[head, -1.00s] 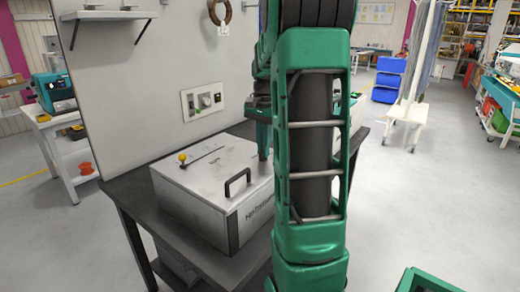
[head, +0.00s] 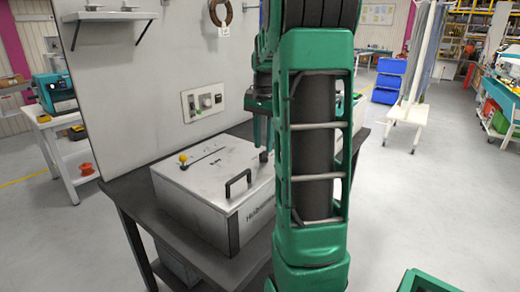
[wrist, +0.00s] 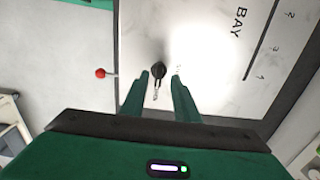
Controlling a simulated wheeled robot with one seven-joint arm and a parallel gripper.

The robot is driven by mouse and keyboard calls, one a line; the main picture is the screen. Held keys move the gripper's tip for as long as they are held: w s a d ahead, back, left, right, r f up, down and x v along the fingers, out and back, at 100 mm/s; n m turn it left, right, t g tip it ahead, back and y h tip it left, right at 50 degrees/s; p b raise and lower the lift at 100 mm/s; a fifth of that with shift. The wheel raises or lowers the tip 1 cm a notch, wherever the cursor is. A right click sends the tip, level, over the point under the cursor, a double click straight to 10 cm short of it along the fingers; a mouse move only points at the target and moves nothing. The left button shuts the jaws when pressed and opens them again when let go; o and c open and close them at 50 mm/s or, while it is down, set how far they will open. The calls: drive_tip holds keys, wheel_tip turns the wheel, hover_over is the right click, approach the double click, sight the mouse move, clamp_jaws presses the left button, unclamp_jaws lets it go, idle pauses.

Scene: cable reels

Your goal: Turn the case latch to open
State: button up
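The grey-white case (head: 205,190) sits on a dark bench, with a black handle on its front edge. In the wrist view its pale lid (wrist: 215,85) carries the word BAY and a numbered line. A small black latch (wrist: 158,71) with a silvery tip stands on the lid near its dark edge. My gripper (wrist: 159,77) is open, one green finger on each side of the latch. I cannot tell whether either finger touches it. In the head view my gripper (head: 262,140) is over the case's far right part, and my arm hides the latch.
A yellow knob (head: 183,158) stands by a slot on the lid. A red ball knob (wrist: 100,73) sticks out beyond the lid's edge. A pale panel (head: 150,75) with a switch box (head: 203,101) rises behind the case.

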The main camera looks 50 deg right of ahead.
wheel_tip(320, 180, up, 8)
idle(0.4)
drive_tip(key=shift+w+r, duration=0.1)
drive_tip(key=s+a+f+n, duration=0.1)
drive_tip(key=s+a+f, duration=0.1)
drive_tip(key=s+a, duration=0.1)
drive_tip(key=s+a+f+n, duration=0.2)
drive_tip(key=s+a, duration=0.1)
drive_tip(key=a, duration=0.2)
drive_tip(key=s+a+f+n, duration=0.2)
drive_tip(key=s+a, duration=0.1)
drive_tip(key=a, duration=0.1)
drive_tip(key=shift+s+a+f, duration=0.1)
drive_tip(key=shift+a+f, duration=0.1)
drive_tip(key=shift+a, duration=0.15)
drive_tip(key=s+a+f+n, duration=0.5)
drive_tip(key=s+a+f, duration=0.3)
drive_tip(key=s, duration=0.3)
drive_tip(key=shift+s+a+f+n, duration=0.2)
drive_tip(key=shift+s+f+n, duration=0.2)
drive_tip(key=shift+f, duration=0.4)
drive_tip(key=shift+w+f, duration=0.25)
drive_tip(key=shift+w, duration=0.4)
